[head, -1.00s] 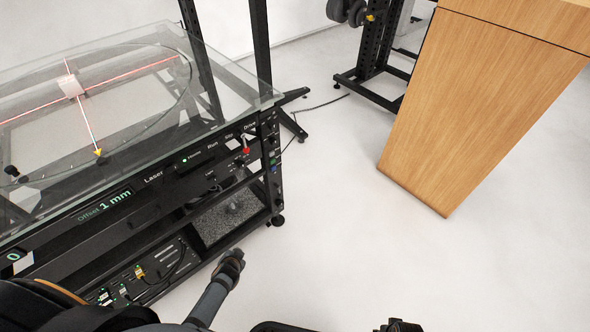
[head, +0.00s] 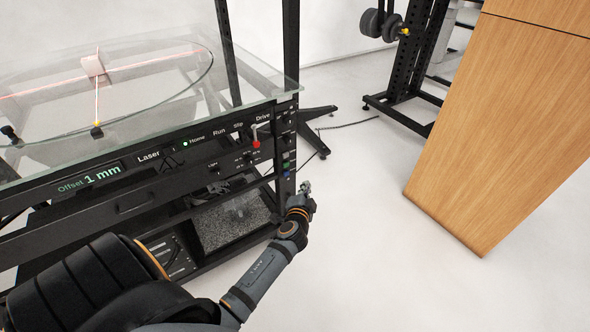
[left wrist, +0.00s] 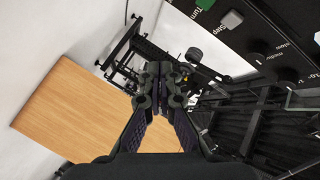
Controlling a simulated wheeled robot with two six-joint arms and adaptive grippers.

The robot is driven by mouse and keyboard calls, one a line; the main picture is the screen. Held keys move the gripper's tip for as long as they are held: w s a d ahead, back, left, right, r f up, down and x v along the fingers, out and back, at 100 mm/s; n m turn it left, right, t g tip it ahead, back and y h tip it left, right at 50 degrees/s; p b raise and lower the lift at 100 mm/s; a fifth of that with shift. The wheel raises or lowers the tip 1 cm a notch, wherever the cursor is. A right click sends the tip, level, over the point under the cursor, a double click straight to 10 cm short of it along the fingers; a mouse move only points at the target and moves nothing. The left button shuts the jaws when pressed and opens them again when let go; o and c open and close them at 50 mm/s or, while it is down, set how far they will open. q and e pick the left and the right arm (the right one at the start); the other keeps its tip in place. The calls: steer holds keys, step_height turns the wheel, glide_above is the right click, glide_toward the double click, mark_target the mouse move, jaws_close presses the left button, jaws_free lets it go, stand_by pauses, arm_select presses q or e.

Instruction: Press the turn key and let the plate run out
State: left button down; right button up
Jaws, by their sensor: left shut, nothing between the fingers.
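The turntable plate (head: 150,98) is a clear glass disc with a dark rim on the bench at the left of the head view. Red laser lines cross it at a pale block (head: 93,66). My left gripper (head: 306,187) is shut and empty, just right of the rack's front edge and below its key strip. In the left wrist view its fingers (left wrist: 160,76) meet with nothing between them. That view shows a panel at top right with a green key (left wrist: 205,3) near a "Turn" label. My right gripper is not in view.
The control panel (head: 130,180) reads "Offset 1 mm", with a green lamp by "Home" and a red-based toggle (head: 255,137) under "Drive". A wooden cabinet (head: 490,130) stands right, a black stand (head: 415,60) behind.

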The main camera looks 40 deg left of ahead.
mark_target(286, 164)
arm_select(q)
steer(key=shift+a, duration=0.1)
steer(key=w+a, duration=0.3)
steer(key=a, duration=0.5)
steer(key=shift+w, duration=0.15)
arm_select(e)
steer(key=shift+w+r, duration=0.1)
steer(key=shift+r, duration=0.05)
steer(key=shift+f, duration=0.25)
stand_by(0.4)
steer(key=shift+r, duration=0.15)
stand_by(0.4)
arm_select(q)
steer(key=shift+w+a, duration=0.2)
steer(key=shift+a, duration=0.2)
stand_by(0.4)
